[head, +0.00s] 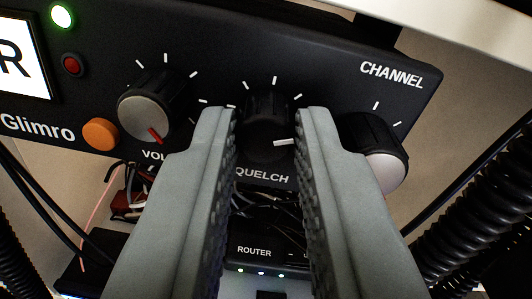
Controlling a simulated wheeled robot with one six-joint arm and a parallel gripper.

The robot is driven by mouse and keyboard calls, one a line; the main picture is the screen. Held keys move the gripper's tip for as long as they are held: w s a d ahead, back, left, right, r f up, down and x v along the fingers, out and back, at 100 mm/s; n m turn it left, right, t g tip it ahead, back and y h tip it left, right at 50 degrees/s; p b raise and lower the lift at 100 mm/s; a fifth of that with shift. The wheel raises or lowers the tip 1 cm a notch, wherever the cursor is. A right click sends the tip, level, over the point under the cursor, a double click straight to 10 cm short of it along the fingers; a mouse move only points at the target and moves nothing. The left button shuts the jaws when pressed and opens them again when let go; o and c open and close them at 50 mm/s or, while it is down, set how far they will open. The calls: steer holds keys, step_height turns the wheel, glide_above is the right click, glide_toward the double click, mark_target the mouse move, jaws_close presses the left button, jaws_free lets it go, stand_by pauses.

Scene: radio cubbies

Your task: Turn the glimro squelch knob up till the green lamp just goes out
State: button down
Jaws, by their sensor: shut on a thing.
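The Glimro radio (330,60) fills the upper part of the head view, its front panel tilted in the picture. The black squelch knob (266,112) is above the "QUELCH" lettering. Its white pointer mark points right and level. My gripper (268,125) is shut on the squelch knob, one grey finger on each side. The fingers hide part of the panel and some tick marks. The green lamp (62,16) at the upper left is lit bright.
The volume knob (145,112), with a red mark, is just left of my gripper. The channel knob (378,155) is close on the right, partly behind the right finger. An orange button (101,134), a dark red lamp (72,65), a router (262,250) and loose cables are also near.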

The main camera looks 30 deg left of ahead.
steer(key=shift+m, duration=1.2)
steer(key=c, duration=1.3)
jaws_free()
